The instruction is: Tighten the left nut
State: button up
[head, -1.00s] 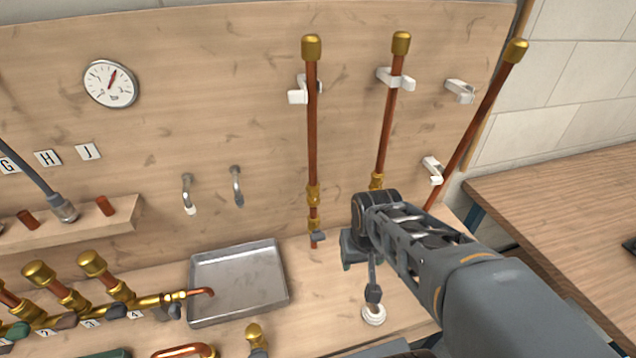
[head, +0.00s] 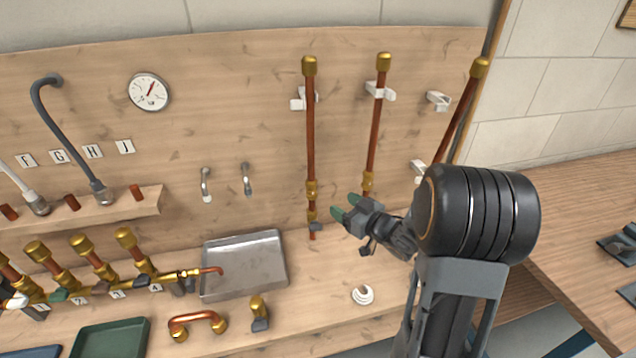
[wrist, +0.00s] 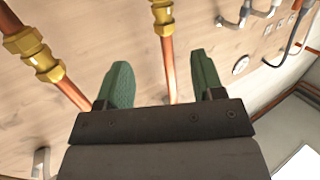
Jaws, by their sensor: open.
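The left upright copper pipe (head: 311,120) carries a brass nut (head: 312,188) and a second brass fitting (head: 312,214) below it. My gripper (head: 345,206) has green fingers and is open, just right of this pipe in the head view, about level with its brass fittings. In the wrist view, my gripper (wrist: 163,80) is spread, and a copper pipe (wrist: 168,65) with a brass nut (wrist: 162,14) shows in the gap. The nut lies above the fingertips there. I see no contact. A neighbouring pipe's brass fittings (wrist: 35,50) show left in the wrist view.
The middle pipe (head: 375,130) and a slanted right pipe (head: 462,110) stand close by. A metal tray (head: 243,265), a white ring-shaped piece (head: 362,295) and a copper elbow piece (head: 197,322) lie on the bench. A gauge (head: 149,91) hangs on the board.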

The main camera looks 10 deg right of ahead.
aim_at(316, 183)
jog(key=shift+t+y, duration=0.3)
jog(key=shift+y, duration=0.2)
jog(key=p+x, duration=0.1)
jog(key=x, duration=0.3)
jog(key=r+p+x, duration=0.1)
jog(key=x, duration=0.4)
jog(key=p+x, duration=0.1)
jog(key=x, duration=0.3)
jog(key=shift+w+a+r, duration=0.1)
jog(key=shift+a+r, duration=0.05)
jog(key=shift+r, duration=0.15)
